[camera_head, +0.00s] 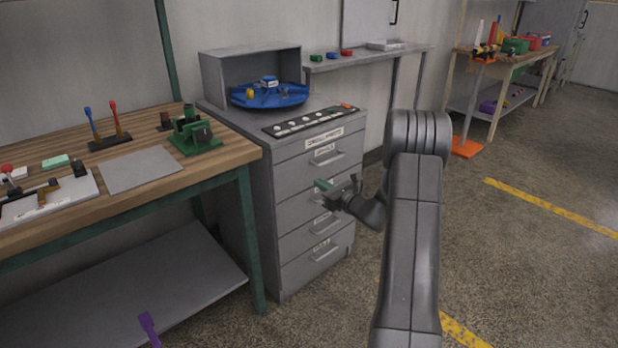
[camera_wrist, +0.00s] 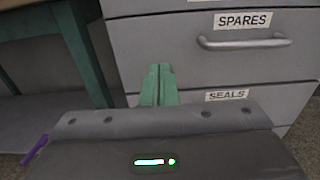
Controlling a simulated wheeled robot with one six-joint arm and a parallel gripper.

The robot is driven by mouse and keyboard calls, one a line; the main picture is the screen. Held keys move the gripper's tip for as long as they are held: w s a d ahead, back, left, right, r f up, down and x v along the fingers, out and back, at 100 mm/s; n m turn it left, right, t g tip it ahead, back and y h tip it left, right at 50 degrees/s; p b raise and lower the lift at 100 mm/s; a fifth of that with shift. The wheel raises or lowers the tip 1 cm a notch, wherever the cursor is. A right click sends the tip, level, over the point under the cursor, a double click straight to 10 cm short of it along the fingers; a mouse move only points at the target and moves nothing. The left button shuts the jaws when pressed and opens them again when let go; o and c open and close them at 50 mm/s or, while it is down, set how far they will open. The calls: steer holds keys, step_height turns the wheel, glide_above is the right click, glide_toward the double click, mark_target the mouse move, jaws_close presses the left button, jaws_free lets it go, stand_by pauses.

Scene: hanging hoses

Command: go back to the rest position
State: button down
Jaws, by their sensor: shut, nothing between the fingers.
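My gripper (camera_head: 322,186) is in front of the grey drawer cabinet (camera_head: 262,172), at about the height of its middle drawers. Its green fingers are together with nothing between them. In the wrist view my gripper (camera_wrist: 159,84) points toward the cabinet front, its shut fingers showing left of the handle on the drawer labelled SPARES (camera_wrist: 243,20). Part of the drawer labelled SEALS (camera_wrist: 229,95) shows below, its lower part hidden by my gripper body. All drawers appear shut. In the head view my arm bends in front of the cabinet's right side.
A wooden workbench (camera_head: 150,185) with a green vise (camera_head: 194,135) stands left of the cabinet. A blue round tray (camera_head: 268,97) is on the cabinet top. A purple tool (camera_head: 149,327) lies low at the left. Open floor (camera_head: 545,240) extends to the right, with yellow lines.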

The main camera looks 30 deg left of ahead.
mark_target(295, 168)
steer(key=shift+v, duration=1.6)
steer(key=x, duration=1.4)
steer(key=shift+f, duration=0.1)
steer(key=shift+d, duration=0.15)
